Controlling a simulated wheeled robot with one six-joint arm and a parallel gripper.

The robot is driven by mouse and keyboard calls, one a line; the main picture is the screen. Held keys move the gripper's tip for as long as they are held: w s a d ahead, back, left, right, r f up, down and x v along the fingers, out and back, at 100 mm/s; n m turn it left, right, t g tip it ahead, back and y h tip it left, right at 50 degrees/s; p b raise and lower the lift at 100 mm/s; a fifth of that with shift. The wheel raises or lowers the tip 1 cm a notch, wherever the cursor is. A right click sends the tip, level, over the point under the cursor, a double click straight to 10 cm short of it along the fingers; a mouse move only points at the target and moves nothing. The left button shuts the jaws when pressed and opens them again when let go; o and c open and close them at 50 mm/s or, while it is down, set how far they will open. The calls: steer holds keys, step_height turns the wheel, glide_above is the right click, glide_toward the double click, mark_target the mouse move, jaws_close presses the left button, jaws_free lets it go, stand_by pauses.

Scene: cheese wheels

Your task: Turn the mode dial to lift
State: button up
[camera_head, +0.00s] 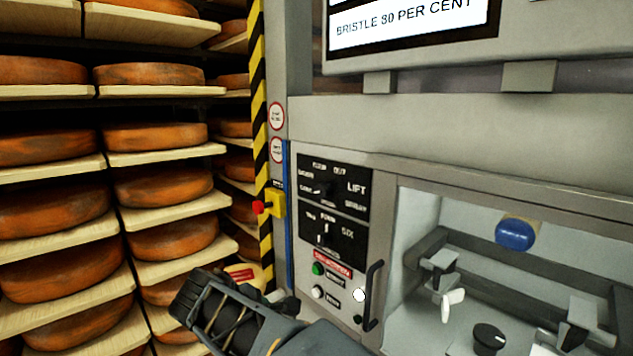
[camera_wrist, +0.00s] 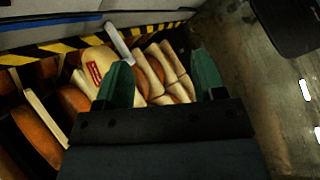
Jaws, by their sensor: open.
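The upper dial (camera_head: 324,188), a small dark knob, sits on a black plate of the machine's control panel in the head view. The word LIFT (camera_head: 356,188) stands to its right. A light mark on the knob seems to face lower left, toward a small label, but it is too small to be sure. My gripper (camera_wrist: 160,72) shows two green fingers, apart and with nothing between them, in the wrist view. In the head view my dark gripper and wrist are low, below and left of the panel, away from the dial. The wrist view does not show the dial.
A second dial (camera_head: 323,236), several buttons and a dark handle (camera_head: 373,296) are below. A red button on a yellow box (camera_head: 271,204) juts out left of the panel. Shelves of cheese wheels (camera_head: 150,74) fill the left. An open bay (camera_head: 500,275) is at right.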

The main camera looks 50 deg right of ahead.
steer(key=w+d+r+n+g+h+p, duration=0.1)
steer(key=w+d+r+n+h, duration=0.2)
steer(key=d+r+n+h, duration=0.45)
steer(key=n+g+h+p, duration=0.2)
steer(key=h, duration=0.1)
glide_toward(319, 191)
steer(key=shift+m, duration=0.25)
steer(key=d, duration=0.2)
steer(key=d+p, duration=0.1)
steer(key=d, duration=0.2)
steer(key=s+d+p, duration=0.1)
steer(key=d, duration=0.2)
steer(key=shift+d+r, duration=0.1)
steer(key=shift+d, duration=0.1)
steer(key=shift+d+p, duration=0.4)
steer(key=shift+d, duration=0.6)
steer(key=c, duration=0.9)
